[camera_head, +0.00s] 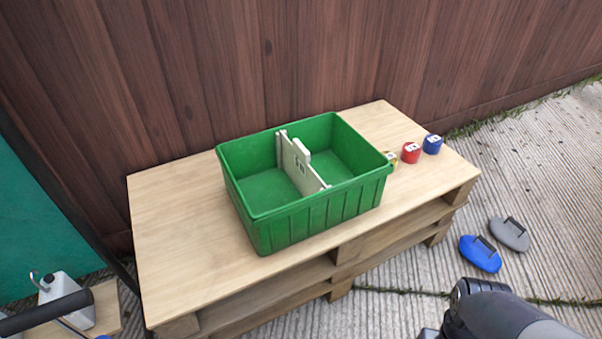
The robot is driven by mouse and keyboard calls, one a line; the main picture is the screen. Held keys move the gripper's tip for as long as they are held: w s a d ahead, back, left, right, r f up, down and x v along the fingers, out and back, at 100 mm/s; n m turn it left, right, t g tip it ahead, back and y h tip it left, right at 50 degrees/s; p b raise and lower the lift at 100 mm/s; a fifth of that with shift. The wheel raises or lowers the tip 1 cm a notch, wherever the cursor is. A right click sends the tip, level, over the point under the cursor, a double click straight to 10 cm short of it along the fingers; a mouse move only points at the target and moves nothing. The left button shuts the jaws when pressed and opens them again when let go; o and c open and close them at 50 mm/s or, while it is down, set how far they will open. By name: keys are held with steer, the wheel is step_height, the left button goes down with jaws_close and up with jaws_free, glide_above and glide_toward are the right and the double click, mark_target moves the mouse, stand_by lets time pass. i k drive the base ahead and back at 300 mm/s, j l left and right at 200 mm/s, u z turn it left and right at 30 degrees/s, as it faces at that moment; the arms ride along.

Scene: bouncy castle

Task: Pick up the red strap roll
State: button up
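The red strap roll (411,153) stands on the right end of the wooden pallet table (170,220). It is between a blue roll (432,144) on its right and a yellow roll (391,158) on its left. The yellow roll is partly hidden by the green crate's corner. Part of my arm (500,315) shows at the bottom right, below the table's right end. My gripper's fingers are not visible.
A green crate (318,222) with a pale divider (300,165) stands mid-table, left of the rolls. A brown wooden fence (250,60) rises behind. A whitish canister (66,299) stands at lower left.

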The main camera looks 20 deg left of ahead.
mark_target(410, 153)
steer(key=i+l+u, duration=0.25)
steer(key=i+u, duration=0.15)
steer(key=i, duration=0.15)
steer(key=i+l+u, duration=0.4)
steer(key=i, duration=0.1)
